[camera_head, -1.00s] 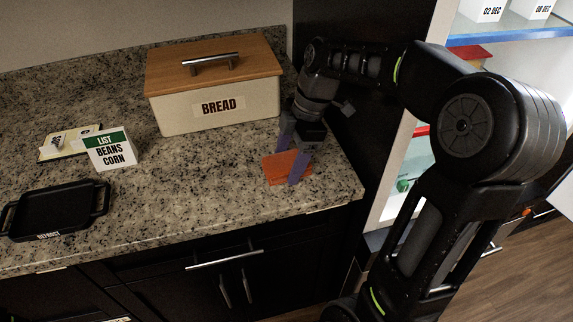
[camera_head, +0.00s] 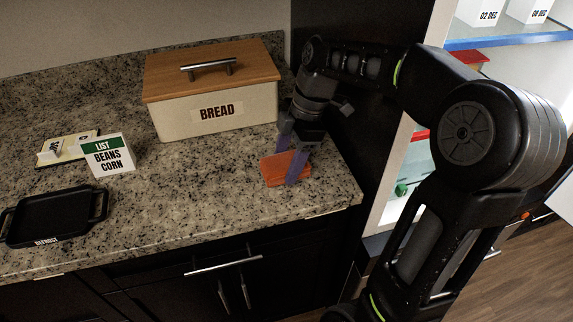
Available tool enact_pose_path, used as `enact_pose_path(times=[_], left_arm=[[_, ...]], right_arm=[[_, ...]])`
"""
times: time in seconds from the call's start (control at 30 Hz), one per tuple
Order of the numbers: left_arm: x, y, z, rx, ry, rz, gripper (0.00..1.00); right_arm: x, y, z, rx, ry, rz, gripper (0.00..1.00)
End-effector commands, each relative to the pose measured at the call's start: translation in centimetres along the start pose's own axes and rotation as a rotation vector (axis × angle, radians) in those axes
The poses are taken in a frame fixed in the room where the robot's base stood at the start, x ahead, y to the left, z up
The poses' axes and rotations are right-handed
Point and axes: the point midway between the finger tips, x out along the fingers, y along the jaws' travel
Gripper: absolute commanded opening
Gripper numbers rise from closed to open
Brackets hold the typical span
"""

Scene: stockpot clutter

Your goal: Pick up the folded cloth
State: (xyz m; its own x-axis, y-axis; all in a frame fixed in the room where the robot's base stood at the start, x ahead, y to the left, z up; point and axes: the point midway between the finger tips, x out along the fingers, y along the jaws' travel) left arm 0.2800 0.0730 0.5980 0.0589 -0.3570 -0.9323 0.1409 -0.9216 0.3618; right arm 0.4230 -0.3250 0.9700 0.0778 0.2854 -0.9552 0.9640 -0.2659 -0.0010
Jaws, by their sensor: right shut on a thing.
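The folded cloth (camera_head: 275,171) is a small orange-red pad near the right end of the granite counter. My right gripper (camera_head: 289,163) points down over it with its purple fingers, one at the near side and one at the far side. It is shut on the cloth. The cloth looks low, at or just above the counter; I cannot tell whether it touches. My left gripper is not in view.
A bread box (camera_head: 215,103) with a wooden lid stands just behind and left of the cloth. A list card (camera_head: 108,156), a small board (camera_head: 68,148) and a black tray (camera_head: 55,216) are at the left. Shelves (camera_head: 415,165) stand beyond the dark panel at right. The middle counter (camera_head: 190,195) is clear.

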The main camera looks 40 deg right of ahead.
Motion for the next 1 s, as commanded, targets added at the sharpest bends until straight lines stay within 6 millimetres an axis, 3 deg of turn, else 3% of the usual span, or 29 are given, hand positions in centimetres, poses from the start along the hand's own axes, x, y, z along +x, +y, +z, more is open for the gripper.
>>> enact_pose_path(times=[0.33, 0.4, 1.0], left_arm=[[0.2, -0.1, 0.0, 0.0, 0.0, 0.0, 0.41], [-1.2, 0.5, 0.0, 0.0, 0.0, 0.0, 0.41], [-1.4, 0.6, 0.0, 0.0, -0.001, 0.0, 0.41]], right_arm=[[-6.2, 0.1, -2.0, -0.003, 0.0, 0.004, 0.18], [-7.8, 0.0, -2.4, -0.002, 0.0, 0.001, 0.18], [-8.3, 0.0, -2.6, -0.001, 0.0, 0.001, 0.18]])
